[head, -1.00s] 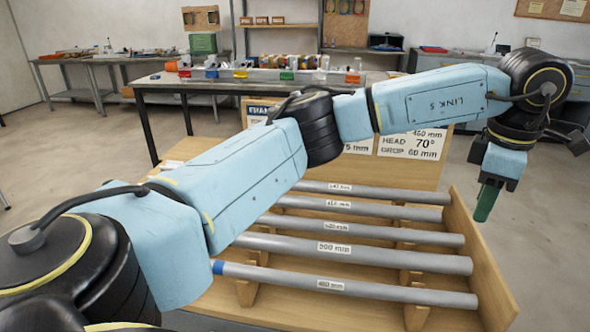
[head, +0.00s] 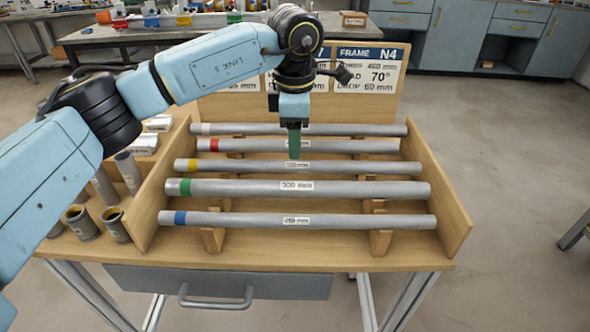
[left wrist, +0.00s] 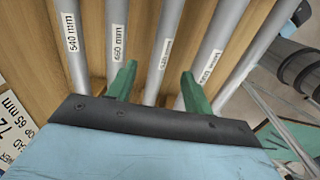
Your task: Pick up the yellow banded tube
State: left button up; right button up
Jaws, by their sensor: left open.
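The yellow banded tube (head: 240,166) is a grey tube with a yellow band near its left end and a white label at its middle. It lies third from the back in a wooden rack (head: 452,205). My left gripper (head: 294,156) points down over the middle of the tubes, its green fingers open and empty. In the left wrist view the fingertips (left wrist: 157,78) stand on either side of a middle tube (left wrist: 177,25), which by its place in the row looks like the yellow banded one. Its band is hidden there. My right gripper is out of view.
A red banded tube (head: 360,146) and a white banded tube (head: 375,130) lie behind. A green banded tube (head: 375,189) and a blue banded tube (head: 350,221) lie in front. A sign board (head: 385,80) stands behind the rack. Cups (head: 83,222) stand at left.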

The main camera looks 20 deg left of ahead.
aim_at(296, 162)
pick_arm(q)
notch_tip(296, 162, down, 6)
jog(key=shift+w+r+b, duration=0.15)
jog(key=shift+r+b, duration=0.1)
jog(key=shift+b, duration=0.55)
jog(key=shift+f, duration=0.5)
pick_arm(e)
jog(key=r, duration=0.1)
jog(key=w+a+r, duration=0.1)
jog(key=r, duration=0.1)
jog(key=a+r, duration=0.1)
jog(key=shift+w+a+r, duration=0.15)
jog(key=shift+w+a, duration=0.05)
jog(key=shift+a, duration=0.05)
pick_arm(q)
jog(key=shift+c, duration=0.4)
jog(key=shift+r, duration=0.1)
grip_shut()
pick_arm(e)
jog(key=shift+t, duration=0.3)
